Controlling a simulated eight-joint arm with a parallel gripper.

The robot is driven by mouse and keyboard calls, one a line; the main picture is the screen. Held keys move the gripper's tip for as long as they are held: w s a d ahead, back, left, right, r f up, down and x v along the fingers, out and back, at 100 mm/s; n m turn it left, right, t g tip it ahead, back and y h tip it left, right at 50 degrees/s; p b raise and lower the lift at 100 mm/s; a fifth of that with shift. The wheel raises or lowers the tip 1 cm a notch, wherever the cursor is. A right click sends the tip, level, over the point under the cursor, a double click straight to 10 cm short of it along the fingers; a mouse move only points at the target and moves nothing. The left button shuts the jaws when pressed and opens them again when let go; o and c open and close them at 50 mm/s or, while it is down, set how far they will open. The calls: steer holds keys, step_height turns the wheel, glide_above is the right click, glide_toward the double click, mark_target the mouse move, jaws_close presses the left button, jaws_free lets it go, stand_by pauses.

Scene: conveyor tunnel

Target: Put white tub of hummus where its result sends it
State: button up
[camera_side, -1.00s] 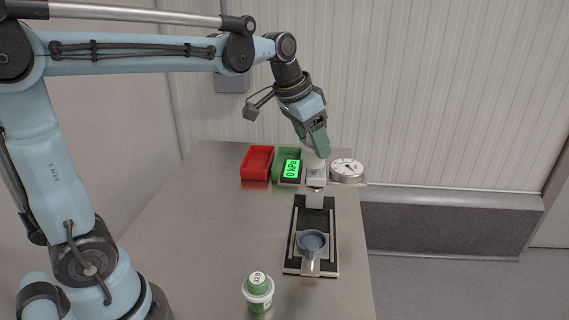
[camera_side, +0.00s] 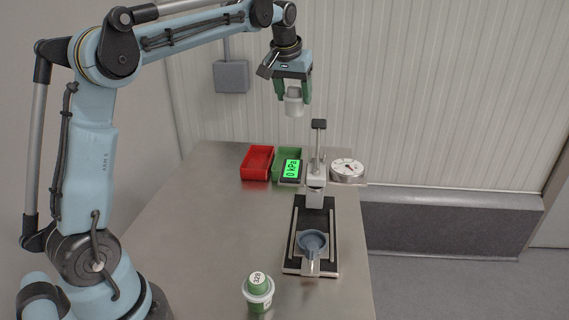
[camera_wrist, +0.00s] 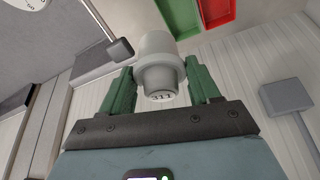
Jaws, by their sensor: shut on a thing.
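My gripper (camera_side: 293,92) is shut on a white tub (camera_side: 293,104), held high above the back of the table. In the wrist view the tub (camera_wrist: 158,66) sits between the green fingers and bears a number that looks like 311. A tester stands below, with a column and black-knobbed lever (camera_side: 319,125), and a blue-grey cup (camera_side: 311,241) at its front. Its display (camera_side: 291,171) is lit green and reads 0 kPa. A red bin (camera_side: 257,163) and a green bin (camera_side: 287,153) stand at the back; both also show in the wrist view (camera_wrist: 218,10) (camera_wrist: 180,15).
A second tub (camera_side: 258,290), green and white with 328 on it, stands at the table's front. A round dial gauge (camera_side: 347,169) stands right of the column. The table's left part (camera_side: 200,230) is clear. A grey box (camera_side: 231,76) is on the back wall.

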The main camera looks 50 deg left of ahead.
steer(key=w+a+f+m+h, duration=0.2)
steer(key=w+a+f+m, duration=0.35)
steer(key=a+f, duration=0.45)
steer(key=shift+t, duration=0.3)
steer(key=f, duration=1.1)
steer(key=shift+s+d+f, duration=0.1)
steer(key=shift+d+f, duration=0.2)
steer(key=shift+f, duration=0.1)
steer(key=o, duration=0.9)
steer(key=shift+f, duration=0.1)
